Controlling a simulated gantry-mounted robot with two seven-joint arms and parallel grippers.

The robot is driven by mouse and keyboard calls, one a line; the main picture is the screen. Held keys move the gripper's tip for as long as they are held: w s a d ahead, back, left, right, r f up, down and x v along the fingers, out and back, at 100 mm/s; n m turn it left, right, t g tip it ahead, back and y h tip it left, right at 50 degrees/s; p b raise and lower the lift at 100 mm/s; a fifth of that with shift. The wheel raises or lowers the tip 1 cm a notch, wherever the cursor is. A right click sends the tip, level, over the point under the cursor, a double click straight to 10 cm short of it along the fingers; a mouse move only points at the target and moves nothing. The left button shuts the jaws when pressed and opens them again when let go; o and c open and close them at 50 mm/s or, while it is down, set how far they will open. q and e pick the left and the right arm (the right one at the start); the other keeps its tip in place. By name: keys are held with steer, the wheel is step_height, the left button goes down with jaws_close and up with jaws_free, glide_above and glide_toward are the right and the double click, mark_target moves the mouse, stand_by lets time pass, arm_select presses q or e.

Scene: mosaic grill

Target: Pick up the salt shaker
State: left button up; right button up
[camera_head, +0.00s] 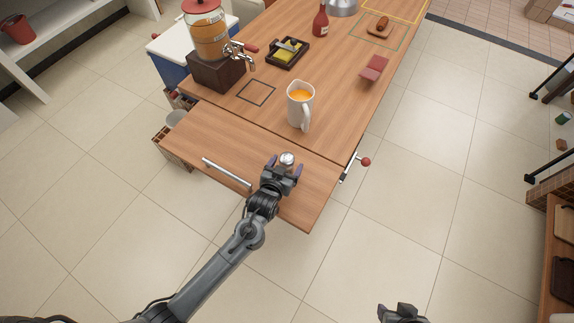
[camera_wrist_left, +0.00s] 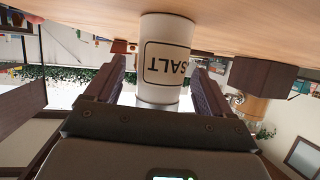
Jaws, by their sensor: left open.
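The salt shaker (camera_head: 287,158) stands on the near part of the wooden table. In the left wrist view, which looks upside down, it is a white cylinder (camera_wrist_left: 166,60) with a dark-framed SALT label. My left gripper (camera_head: 285,166) is open around it, one finger on each side. Gaps show between the fingers (camera_wrist_left: 160,82) and the shaker in the wrist view. Its silver top shows in the head view, and my gripper hides much of its body. Only part of my right gripper (camera_head: 401,310) shows, at the bottom edge, away from the table.
A white pitcher (camera_head: 300,104) of orange liquid stands just beyond the shaker. A metal bar handle (camera_head: 227,172) lies left of my left gripper. A drink dispenser (camera_head: 209,45), black tray (camera_head: 287,54) and red bottle (camera_head: 320,22) stand farther back. The table's right near corner is clear.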

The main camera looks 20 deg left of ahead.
arm_select(q)
steer(key=shift+w+f, duration=0.2)
steer(key=shift+w, duration=0.3)
steer(key=shift+c, duration=0.4)
steer(key=c, duration=1)
steer(key=shift+c, duration=0.2)
steer(key=shift+r, duration=0.1)
